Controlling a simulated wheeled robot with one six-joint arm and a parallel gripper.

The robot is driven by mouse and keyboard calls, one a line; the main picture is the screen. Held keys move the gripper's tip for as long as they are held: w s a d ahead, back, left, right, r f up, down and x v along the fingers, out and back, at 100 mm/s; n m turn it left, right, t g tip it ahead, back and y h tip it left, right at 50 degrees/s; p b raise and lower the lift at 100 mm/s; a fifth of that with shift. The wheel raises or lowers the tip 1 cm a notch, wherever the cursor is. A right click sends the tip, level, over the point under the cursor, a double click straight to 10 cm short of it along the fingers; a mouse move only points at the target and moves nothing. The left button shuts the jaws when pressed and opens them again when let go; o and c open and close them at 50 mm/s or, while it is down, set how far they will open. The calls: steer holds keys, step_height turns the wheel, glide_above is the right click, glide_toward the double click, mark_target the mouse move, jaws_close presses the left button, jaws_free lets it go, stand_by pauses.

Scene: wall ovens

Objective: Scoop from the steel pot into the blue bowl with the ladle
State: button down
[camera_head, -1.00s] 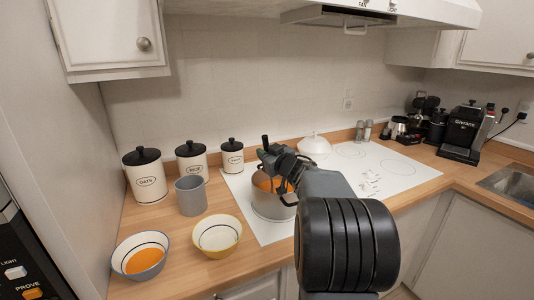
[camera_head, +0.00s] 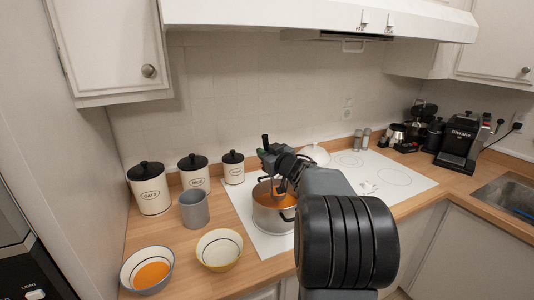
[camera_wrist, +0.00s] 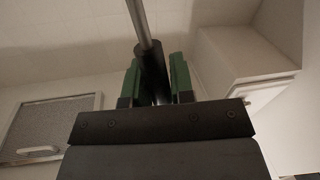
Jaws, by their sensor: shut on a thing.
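The steel pot (camera_head: 268,219) stands on the white hob with orange soup inside. My gripper (camera_head: 280,163) is over the pot. It is shut on the ladle, whose dark handle end (camera_head: 265,141) sticks up in the head view. In the wrist view the ladle's black grip (camera_wrist: 152,72) sits between the green finger pads (camera_wrist: 156,88), with a grey shaft running up from it. The ladle's scoop cannot be made out. The blue-rimmed bowl (camera_head: 130,277) at the front left holds orange soup. My arm hides part of the pot's right side.
A yellow-rimmed bowl (camera_head: 207,254), seemingly empty, and a grey cup (camera_head: 194,211) stand between the blue bowl and the pot. Labelled canisters (camera_head: 150,190) line the wall. A white lid (camera_head: 315,155) lies behind my arm. A range hood (camera_head: 320,17) hangs above.

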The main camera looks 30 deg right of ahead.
steer(key=shift+r+p, duration=3.5)
steer(key=shift+r, duration=0.4)
